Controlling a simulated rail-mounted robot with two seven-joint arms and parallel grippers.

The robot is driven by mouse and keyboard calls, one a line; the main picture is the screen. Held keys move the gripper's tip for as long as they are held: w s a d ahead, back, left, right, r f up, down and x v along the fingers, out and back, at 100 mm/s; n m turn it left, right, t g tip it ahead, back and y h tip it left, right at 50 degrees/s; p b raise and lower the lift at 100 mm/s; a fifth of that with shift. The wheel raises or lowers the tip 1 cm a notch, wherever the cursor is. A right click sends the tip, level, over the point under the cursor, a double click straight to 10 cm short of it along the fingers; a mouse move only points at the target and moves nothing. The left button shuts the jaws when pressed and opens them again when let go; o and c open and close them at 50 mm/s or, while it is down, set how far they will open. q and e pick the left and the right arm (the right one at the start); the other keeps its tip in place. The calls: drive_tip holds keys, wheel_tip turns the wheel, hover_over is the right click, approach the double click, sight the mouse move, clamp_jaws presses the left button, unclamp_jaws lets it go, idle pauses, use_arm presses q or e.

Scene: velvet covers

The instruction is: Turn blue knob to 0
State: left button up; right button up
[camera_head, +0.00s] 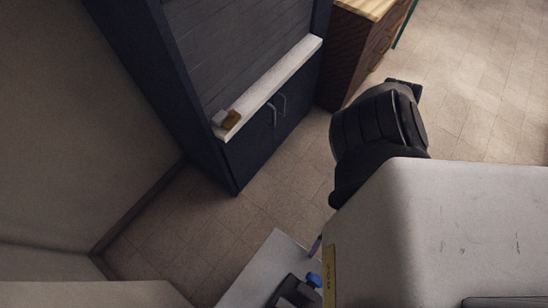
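A small blue piece (314,279), which may be the blue knob, shows near the bottom edge, beside a large white boxy body (430,225) with a yellow label (330,275). Its dial marks and any number are too small to read. A thin purple piece (315,246) is just above it. A dark part (292,293) is close to its left; I cannot tell what it is. A black rounded jointed part, which looks like an arm link of mine, rises behind the white body. I can make out neither gripper's fingers.
A dark blue cabinet (268,140) with a pale ledge (275,82) stands at the back; small brown and white items (228,118) lie on the ledge. A brown wooden-topped cabinet (352,50) is right of it. A grey surface (262,268) is at bottom centre. Tiled floor (470,80) lies open at upper right.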

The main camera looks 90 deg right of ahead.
sight(314, 281)
use_arm(q)
drive_tip(key=shift+d+f, duration=0.1)
use_arm(e)
drive_tip(key=x, duration=0.4)
use_arm(q)
drive_tip(key=shift+d, duration=0.15)
use_arm(e)
drive_tip(key=shift+w+a, duration=0.15)
drive_tip(key=shift+a, duration=0.1)
drive_tip(key=shift+c, duration=0.3)
